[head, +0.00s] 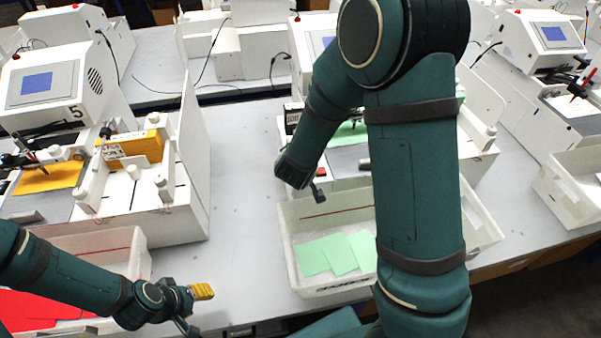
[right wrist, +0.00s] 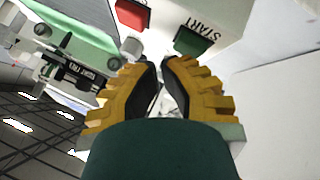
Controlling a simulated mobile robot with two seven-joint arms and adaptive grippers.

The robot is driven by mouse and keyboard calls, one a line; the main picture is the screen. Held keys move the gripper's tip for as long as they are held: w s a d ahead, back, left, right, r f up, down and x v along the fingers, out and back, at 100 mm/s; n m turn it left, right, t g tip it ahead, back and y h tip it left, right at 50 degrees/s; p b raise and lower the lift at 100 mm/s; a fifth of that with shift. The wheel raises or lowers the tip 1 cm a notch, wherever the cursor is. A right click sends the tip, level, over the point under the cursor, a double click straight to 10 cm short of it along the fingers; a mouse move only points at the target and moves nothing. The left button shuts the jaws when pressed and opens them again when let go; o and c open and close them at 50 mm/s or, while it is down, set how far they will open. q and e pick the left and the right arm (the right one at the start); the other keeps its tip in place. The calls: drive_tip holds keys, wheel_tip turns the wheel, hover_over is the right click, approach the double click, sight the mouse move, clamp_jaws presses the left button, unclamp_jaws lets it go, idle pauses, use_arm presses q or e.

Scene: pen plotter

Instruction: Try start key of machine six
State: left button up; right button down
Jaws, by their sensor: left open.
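The green start key (right wrist: 193,38), with START printed beside it, shows in the right wrist view on a white machine face. A red key (right wrist: 132,14) is to its left. My right gripper (right wrist: 162,62) has its yellow fingertips close together, just below the start key in the picture; I see no contact. In the head view my right arm covers much of the middle machine (head: 478,140), and its number is hidden. A red key (head: 321,172) shows beside my forearm there; the start key does not. My left gripper (head: 200,307) is open and empty over the table at lower left.
A white tray (head: 300,270) with light green sheets stands in front of the middle machine. Machine five (head: 72,95), with an orange block (head: 135,150), is at left, with a tray of red sheets before it. The grey table (head: 240,170) is clear between the machines.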

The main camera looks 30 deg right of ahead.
use_arm(q)
drive_tip(key=shift+f, duration=0.2)
use_arm(e)
drive_tip(key=shift+f, duration=0.45)
idle(0.5)
use_arm(q)
drive_tip(key=shift+r+p, duration=0.9)
drive_tip(key=shift+r, duration=0.2)
use_arm(e)
drive_tip(key=shift+r, duration=0.9)
wheel_tip(320, 180, up, 3)
drive_tip(key=p, duration=0.3)
drive_tip(key=shift+f, duration=0.2)
use_arm(q)
drive_tip(key=shift+r+p, duration=0.5)
drive_tip(key=shift+r, duration=1.5)
use_arm(e)
drive_tip(key=shift+r, duration=1.15)
